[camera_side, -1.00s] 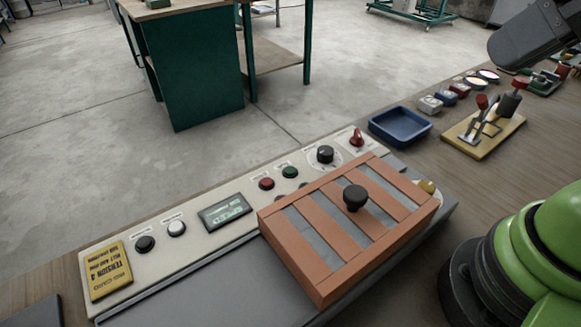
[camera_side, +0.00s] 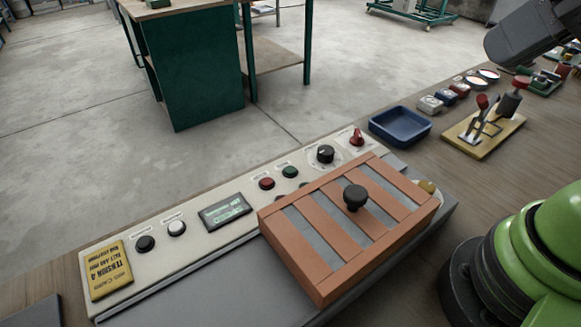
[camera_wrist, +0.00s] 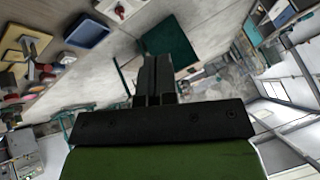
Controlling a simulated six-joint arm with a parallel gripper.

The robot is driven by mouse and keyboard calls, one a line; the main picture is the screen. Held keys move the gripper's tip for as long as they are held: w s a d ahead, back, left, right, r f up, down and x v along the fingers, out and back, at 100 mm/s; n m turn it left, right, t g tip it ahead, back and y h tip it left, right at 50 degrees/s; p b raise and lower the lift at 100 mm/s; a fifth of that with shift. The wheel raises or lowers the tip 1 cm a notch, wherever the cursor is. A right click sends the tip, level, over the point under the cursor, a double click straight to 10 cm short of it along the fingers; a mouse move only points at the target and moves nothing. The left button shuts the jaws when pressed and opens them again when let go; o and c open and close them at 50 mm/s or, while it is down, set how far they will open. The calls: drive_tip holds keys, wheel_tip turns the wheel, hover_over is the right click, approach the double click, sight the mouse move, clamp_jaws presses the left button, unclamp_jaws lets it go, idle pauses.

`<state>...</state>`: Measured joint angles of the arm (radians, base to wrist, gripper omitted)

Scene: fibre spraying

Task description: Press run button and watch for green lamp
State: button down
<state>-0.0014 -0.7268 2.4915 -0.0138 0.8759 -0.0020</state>
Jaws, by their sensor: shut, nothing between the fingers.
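The control panel (camera_side: 205,258) lies on the bench in the side view. It carries a green button (camera_side: 290,172), a red button (camera_side: 267,183), a white button (camera_side: 177,228) and a black button (camera_side: 145,243). Their labels are too small to read, so I cannot tell which is run. A small screen (camera_side: 225,211) shows lines of text. A yellowish dome (camera_side: 427,187) shows at the guard's right end. I see no clearly lit green lamp. My gripper (camera_wrist: 155,70) is shut and empty in the wrist view, well away from the panel.
An orange slatted guard (camera_side: 310,262) with a black knob covers the panel's front right and hides part of it. A blue tray (camera_side: 400,127) and a yellow-based clamp fixture (camera_side: 482,137) stand at right. A black knob (camera_side: 325,154) and red switch (camera_side: 357,137) rise from the panel.

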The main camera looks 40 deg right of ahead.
drive_tip(key=w+d+n+h, duration=0.2)
drive_tip(key=w+d+n, duration=0.15)
drive_tip(key=w, duration=0.55)
drive_tip(key=n+y, duration=0.6)
drive_tip(key=n, duration=1.2)
hover_over(291, 171)
wheel_tip(291, 171, down, 18)
drive_tip(key=shift+f, duration=4.35)
drive_tip(key=shift+f, duration=0.1)
drive_tip(key=shift+f, duration=0.3)
